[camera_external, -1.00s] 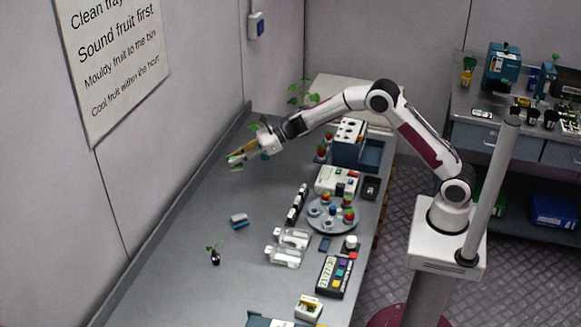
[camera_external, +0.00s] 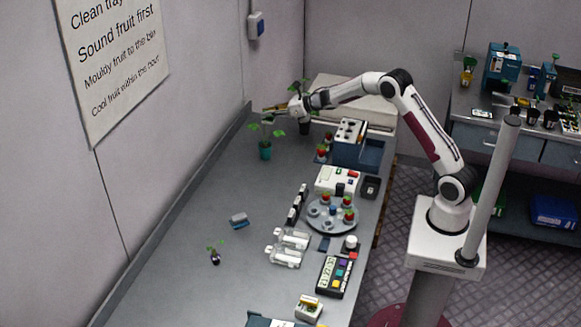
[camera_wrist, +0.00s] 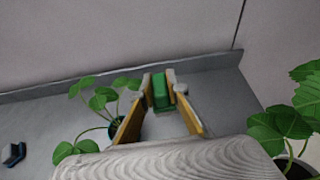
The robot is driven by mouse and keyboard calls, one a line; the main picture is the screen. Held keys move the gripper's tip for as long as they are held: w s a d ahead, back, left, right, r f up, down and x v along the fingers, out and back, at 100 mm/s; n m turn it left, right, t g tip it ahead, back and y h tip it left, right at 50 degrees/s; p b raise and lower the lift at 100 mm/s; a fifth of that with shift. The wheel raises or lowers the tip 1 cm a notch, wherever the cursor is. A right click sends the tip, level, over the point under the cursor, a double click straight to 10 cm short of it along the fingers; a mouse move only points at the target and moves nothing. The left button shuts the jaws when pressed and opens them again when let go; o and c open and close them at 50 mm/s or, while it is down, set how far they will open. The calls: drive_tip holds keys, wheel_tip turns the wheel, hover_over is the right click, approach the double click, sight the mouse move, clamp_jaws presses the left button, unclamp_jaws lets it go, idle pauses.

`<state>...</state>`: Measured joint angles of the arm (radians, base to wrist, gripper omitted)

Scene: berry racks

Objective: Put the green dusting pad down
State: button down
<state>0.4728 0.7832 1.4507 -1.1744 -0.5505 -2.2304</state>
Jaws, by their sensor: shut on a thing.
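My gripper (camera_wrist: 160,100) is shut on the green dusting pad (camera_wrist: 161,92), which sits between the yellow-sided fingers in the wrist view. In the external view my gripper (camera_external: 272,109) is at the far end of the bench, above the potted plants. The pad is too small to make out clearly there. In the wrist view the pad appears above the grey bench, near its back edge; I cannot tell the exact height.
A plant in a teal pot (camera_external: 265,150) stands below my gripper, and another plant (camera_wrist: 290,130) is close on the right. A blue-grey block (camera_external: 239,220) and a small dark-potted plant (camera_external: 215,257) lie nearer. The left bench strip is largely clear.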

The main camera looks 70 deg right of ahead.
drive_tip(key=shift+d+f+m+h, duration=0.15)
drive_tip(key=shift+d+m+h, duration=0.25)
drive_tip(key=shift+d, duration=0.45)
drive_tip(key=shift+f, duration=0.15)
drive_tip(key=shift+f, duration=3)
drive_tip(key=shift+f, duration=0.15)
drive_tip(key=shift+f, duration=1.75)
drive_tip(key=shift+f, duration=0.1)
drive_tip(key=c, duration=2)
unclamp_jaws()
